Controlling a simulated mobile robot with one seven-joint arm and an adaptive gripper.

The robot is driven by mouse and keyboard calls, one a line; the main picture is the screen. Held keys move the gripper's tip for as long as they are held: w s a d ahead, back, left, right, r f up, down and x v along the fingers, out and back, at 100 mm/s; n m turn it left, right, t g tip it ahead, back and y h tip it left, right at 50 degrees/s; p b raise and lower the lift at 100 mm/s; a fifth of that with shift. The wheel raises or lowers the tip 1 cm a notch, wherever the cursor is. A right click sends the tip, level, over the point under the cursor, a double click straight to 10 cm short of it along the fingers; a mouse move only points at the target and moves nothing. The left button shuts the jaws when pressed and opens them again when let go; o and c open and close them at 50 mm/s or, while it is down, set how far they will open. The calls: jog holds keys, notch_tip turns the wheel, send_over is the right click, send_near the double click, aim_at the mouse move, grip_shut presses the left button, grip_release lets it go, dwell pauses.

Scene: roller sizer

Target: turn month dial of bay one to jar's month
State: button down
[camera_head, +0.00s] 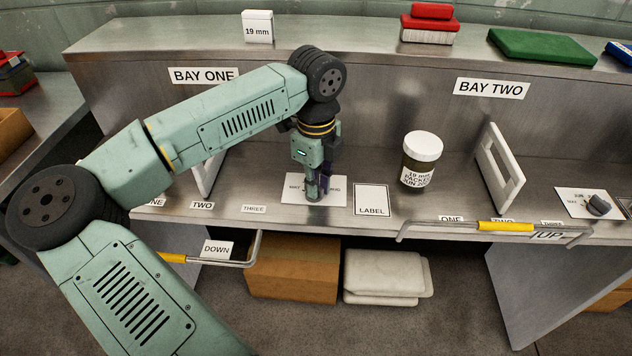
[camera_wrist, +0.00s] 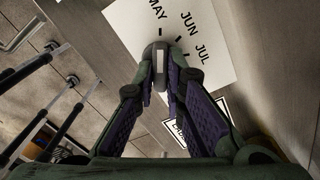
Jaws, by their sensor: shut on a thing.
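The month dial of bay one is a grey knob (camera_wrist: 158,55) with a white pointer line, on a white card (camera_wrist: 185,30) marked MAY, JUN and JUL. In the wrist view the pointer line aims roughly at the tick under MAY. My gripper (camera_head: 315,194) comes straight down onto the card (camera_head: 300,189) and is shut on the knob, hiding much of it. The jar (camera_head: 421,160), dark with a white lid, stands upright on the bench to the right. Its label reads PACKED, with a month that looks like JUN; the print is small.
A LABEL card (camera_head: 372,199) lies between the dial card and the jar. A white upright frame (camera_head: 499,168) stands right of the jar. Yellow-gripped handles marked DOWN (camera_head: 217,248) and UP (camera_head: 546,236) run along the front. Bay two has its own dial (camera_head: 599,204).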

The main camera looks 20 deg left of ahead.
jog(key=shift+f+b, duration=0.1)
jog(key=shift+b, duration=0.25)
jog(key=m+b, duration=0.2)
jog(key=b, duration=0.1)
jog(key=shift+f+m, duration=0.15)
jog(key=shift+m, duration=0.25)
jog(key=m+b, duration=0.3)
jog(key=m, duration=0.1)
jog(key=shift+s+a+m, duration=0.1)
jog(key=shift+a+m, duration=0.05)
jog(key=shift+m, duration=0.15)
jog(key=m+b, duration=0.1)
jog(key=m, duration=0.1)
jog(key=m+b, duration=0.1)
jog(key=m, duration=0.1)
jog(key=shift+r+m, duration=0.2)
jog(key=shift+m, duration=0.1)
jog(key=shift+a+r+m+b, duration=0.1)
jog(key=shift+m+b, duration=0.6)
jog(key=shift+m, duration=1.1)
jog(key=c, duration=1.7)
grip_release()
jog(key=shift+o, duration=0.2)
